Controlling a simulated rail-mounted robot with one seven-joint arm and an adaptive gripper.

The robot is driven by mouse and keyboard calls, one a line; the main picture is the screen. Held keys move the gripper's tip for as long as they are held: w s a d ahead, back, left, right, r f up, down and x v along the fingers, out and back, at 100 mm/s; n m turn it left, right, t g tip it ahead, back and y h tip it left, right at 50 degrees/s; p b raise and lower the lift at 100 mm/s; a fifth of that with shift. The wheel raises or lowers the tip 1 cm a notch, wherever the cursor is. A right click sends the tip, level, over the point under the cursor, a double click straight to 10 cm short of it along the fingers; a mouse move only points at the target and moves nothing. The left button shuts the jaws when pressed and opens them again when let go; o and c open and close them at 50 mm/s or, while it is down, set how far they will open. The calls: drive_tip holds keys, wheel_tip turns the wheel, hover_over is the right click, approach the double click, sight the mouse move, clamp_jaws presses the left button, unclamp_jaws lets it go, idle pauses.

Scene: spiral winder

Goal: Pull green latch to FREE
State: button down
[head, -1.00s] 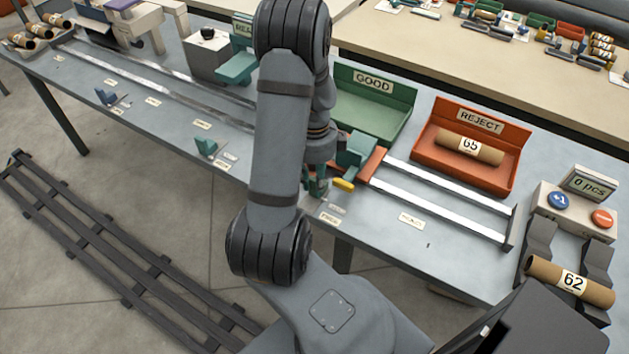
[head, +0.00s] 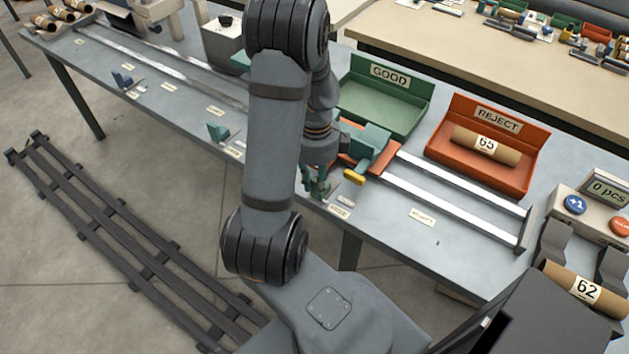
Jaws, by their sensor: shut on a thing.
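My gripper (head: 318,182) is low at the bench's front edge, left of the yellow-tipped lever, and partly hidden behind my own arm. It is shut on a small green piece, which looks like the green latch (head: 322,188); my arm and fingers hide most of it. Two small pale labels (head: 343,204) lie on the bench just right of it, too small to read. A teal block (head: 370,142) with a yellow-tipped lever (head: 355,177) stands to the right, on an orange-red part.
A green GOOD bin (head: 385,103) and an orange REJECT bin (head: 497,165) holding tube 65 (head: 482,143) stand behind. Metal rails (head: 450,200) run right toward a counter box (head: 590,205) and tube 62 (head: 583,288). Another teal latch (head: 218,132) sits left.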

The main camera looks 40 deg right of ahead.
drive_tip(key=c, duration=1.5)
unclamp_jaws()
drive_tip(key=shift+a, duration=0.3)
drive_tip(key=shift+c, duration=0.2)
drive_tip(key=shift+d+r, duration=0.1)
drive_tip(key=shift+r, duration=0.1)
wheel_tip(320, 180, up, 12)
drive_tip(key=shift+f, duration=0.2)
